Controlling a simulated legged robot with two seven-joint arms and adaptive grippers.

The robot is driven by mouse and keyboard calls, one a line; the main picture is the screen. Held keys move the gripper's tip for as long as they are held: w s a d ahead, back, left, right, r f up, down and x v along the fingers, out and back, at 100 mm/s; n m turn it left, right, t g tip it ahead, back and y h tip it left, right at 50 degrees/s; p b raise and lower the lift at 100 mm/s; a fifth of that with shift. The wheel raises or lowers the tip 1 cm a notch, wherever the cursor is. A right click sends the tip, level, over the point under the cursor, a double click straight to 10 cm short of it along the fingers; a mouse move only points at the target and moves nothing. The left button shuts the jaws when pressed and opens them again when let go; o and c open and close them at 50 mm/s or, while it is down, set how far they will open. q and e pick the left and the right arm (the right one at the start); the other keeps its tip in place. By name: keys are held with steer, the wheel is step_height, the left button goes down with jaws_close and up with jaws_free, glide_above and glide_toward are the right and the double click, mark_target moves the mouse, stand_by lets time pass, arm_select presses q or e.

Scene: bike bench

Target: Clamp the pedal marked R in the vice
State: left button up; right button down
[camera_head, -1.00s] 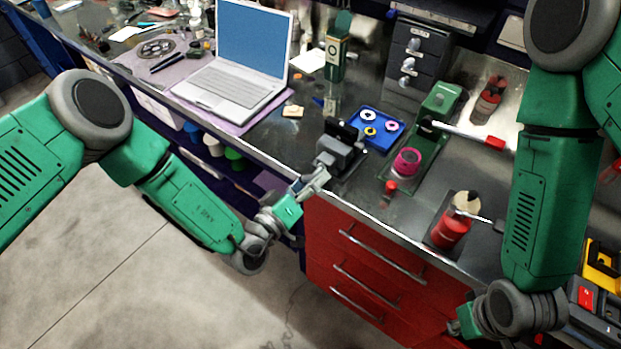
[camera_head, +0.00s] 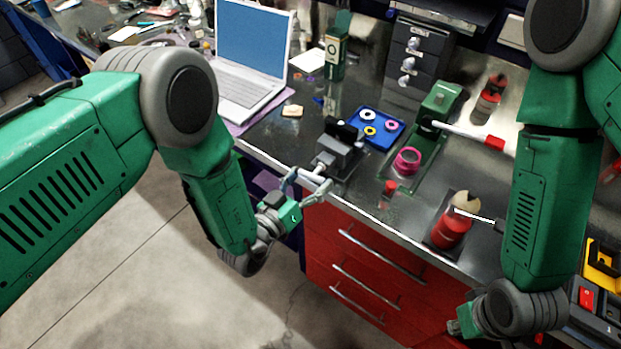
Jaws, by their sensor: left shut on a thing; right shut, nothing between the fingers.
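The grey vice (camera_head: 338,158) stands at the front edge of the bench, its screw end (camera_head: 322,166) pointing toward my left gripper. A black block-like part (camera_head: 343,131) is at the top of the vice; I cannot tell whether it is a pedal or a jaw, and no R mark is readable. My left gripper (camera_head: 308,184) is at the screw end, its fingers around the vice handle, which is small and partly hidden. My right gripper (camera_head: 458,328) is low at the right, in front of the red drawers, shut and empty, its fingertips hardly visible.
A blue tray (camera_head: 386,140) with coloured rings lies behind the vice. A green tool (camera_head: 440,103), a pink ring (camera_head: 407,160), a small red-capped item (camera_head: 390,187) and a red bottle (camera_head: 452,225) stand to its right. A laptop (camera_head: 252,60) is at the back left.

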arm_select(q)
steer(key=shift+f, duration=0.1)
steer(key=o, duration=1.2)
steer(key=shift+a, duration=0.15)
steer(key=shift+s, duration=0.1)
steer(key=v, duration=1.1)
steer(key=shift+s+a, duration=0.25)
steer(key=shift+s, duration=0.05)
